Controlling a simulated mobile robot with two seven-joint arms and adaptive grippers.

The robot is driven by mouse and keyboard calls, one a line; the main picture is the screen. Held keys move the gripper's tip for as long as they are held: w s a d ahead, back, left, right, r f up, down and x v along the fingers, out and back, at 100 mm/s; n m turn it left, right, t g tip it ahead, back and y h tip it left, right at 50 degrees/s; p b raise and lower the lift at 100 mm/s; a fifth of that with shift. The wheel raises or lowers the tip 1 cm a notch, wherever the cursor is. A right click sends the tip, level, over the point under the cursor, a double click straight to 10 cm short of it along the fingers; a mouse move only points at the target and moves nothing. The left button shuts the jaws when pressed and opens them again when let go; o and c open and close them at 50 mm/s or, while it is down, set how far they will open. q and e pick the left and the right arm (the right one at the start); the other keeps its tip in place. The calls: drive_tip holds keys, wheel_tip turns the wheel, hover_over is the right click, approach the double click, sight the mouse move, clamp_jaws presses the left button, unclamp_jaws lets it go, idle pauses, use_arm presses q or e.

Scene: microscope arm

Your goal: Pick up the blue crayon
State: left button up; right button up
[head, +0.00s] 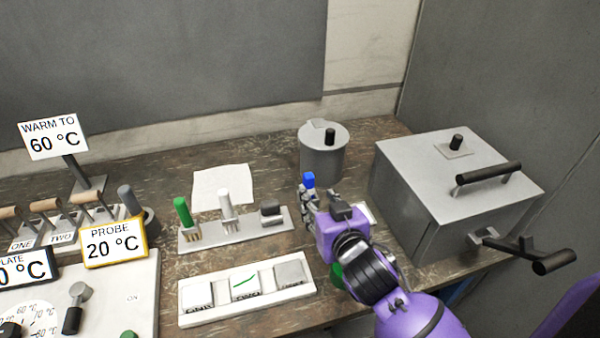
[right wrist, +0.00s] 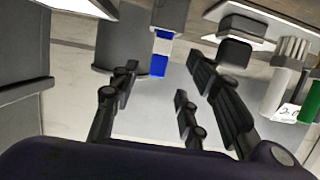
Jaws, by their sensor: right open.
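The blue crayon (head: 308,181) stands upright just beyond my right gripper (head: 322,198) in the head view, with only its blue top showing. In the right wrist view the crayon (right wrist: 160,60) appears upside down, blue with a white band, its other end at a grey block (right wrist: 171,12). It lies ahead of and roughly between the fingertips of my right gripper (right wrist: 163,72), which is open with nothing in it. I cannot tell whether any finger touches the crayon. My left gripper is not in view.
A grey rack (head: 255,228) holding green, white and black-topped pieces stands left of the gripper. A grey lidded pot (head: 324,158) is behind it, and a large grey box (head: 410,190) with handles is at right. A white tray (head: 247,299) lies in front; paper (head: 223,184) lies behind.

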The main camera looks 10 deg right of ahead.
sight(310, 185)
drive_tip(key=shift+w+f, duration=0.1)
drive_tip(key=shift+w, duration=1.05)
drive_tip(key=p+x, duration=0.1)
drive_tip(key=x, duration=0.2)
drive_tip(key=shift+w, duration=0.4)
drive_tip(key=shift+w+f, duration=0.3)
drive_tip(key=shift+w, duration=0.15)
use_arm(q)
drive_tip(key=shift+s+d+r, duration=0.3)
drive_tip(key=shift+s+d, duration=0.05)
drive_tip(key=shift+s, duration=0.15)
use_arm(e)
drive_tip(key=shift+s, duration=0.1)
drive_tip(key=shift+c, duration=1.2)
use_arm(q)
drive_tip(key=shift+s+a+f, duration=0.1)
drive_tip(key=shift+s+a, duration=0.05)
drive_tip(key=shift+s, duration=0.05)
use_arm(e)
clamp_jaws()
